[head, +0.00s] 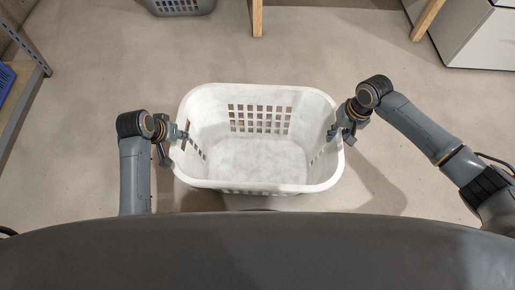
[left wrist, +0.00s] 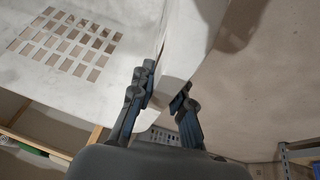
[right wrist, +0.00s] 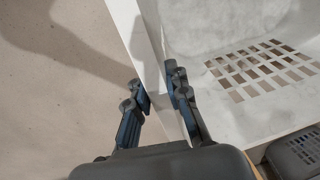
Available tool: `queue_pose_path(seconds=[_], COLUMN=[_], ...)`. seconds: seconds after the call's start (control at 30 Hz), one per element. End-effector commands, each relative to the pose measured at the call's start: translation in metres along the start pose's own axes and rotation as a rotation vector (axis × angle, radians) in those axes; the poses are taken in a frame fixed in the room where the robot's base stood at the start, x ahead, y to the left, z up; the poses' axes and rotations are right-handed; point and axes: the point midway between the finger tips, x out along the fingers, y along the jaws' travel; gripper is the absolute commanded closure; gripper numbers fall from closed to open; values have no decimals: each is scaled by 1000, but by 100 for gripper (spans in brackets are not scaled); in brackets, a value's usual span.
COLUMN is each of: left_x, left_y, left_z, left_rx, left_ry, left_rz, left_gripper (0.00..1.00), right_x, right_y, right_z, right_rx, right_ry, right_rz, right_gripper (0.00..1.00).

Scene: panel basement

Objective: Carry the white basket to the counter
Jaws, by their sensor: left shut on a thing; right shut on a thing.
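The white basket (head: 256,189) is in the middle of the head view, in front of my body, and looks empty inside. My left gripper (head: 176,134) is shut on its left rim. In the left wrist view the fingers (left wrist: 165,92) sit on either side of the basket's wall (left wrist: 60,75). My right gripper (head: 339,132) is shut on the right rim. In the right wrist view the fingers (right wrist: 158,88) straddle the basket's wall (right wrist: 215,95). I cannot clearly tell the basket's height above the floor. I cannot identify the counter for sure.
A grey basket (head: 180,6) stands on the floor at the top. Wooden legs (head: 257,18) stand near the top. A white cabinet (head: 478,35) is at the top right. A metal shelf (head: 30,75) with a blue crate (head: 6,82) is at the left. The floor around the basket is clear.

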Motion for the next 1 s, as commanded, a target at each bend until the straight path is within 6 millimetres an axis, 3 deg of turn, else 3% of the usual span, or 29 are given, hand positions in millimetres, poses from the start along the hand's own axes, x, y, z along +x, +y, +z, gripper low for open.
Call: queue_pose_path(seconds=[0.37,0.8,1.0], left_x=[-5,-40,-48], left_y=[-3,1,2], left_z=[-2,-17,-20], left_rx=[2,2,1], left_ry=[3,3,2], left_rz=[-9,-13,-14], left_gripper=[100,100,100], right_x=[-5,-44,-52], right_y=[4,0,-1], right_z=[-1,-1,-1], right_rx=[3,4,5], right_ry=[2,2,2], right_rz=[9,13,15], right_gripper=[100,100,100])
